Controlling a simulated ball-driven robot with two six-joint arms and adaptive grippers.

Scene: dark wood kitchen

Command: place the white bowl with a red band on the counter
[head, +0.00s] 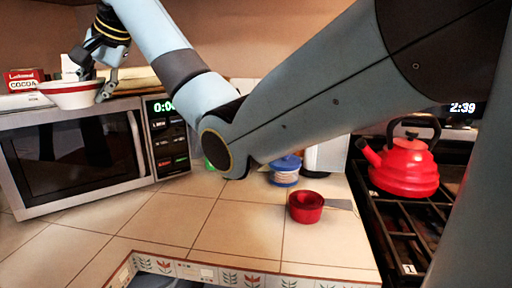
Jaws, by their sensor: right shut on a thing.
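The white bowl with a red band (70,95) is on top of the microwave, near its left front part. My right gripper (97,82) is at the bowl's right side, shut on its rim. My right arm reaches across the view from the upper right to the upper left. The tiled counter (170,219) lies below, in front of the microwave (78,150). Whether the bowl still touches the microwave top is hard to tell. My left gripper is not in view.
A red measuring cup (306,207) and a blue-lidded jar (285,170) stand on the counter's right part. A red kettle (404,167) sits on the stove. A cocoa box (24,79) is behind the bowl. The counter's middle is clear; a tiled edge borders the front.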

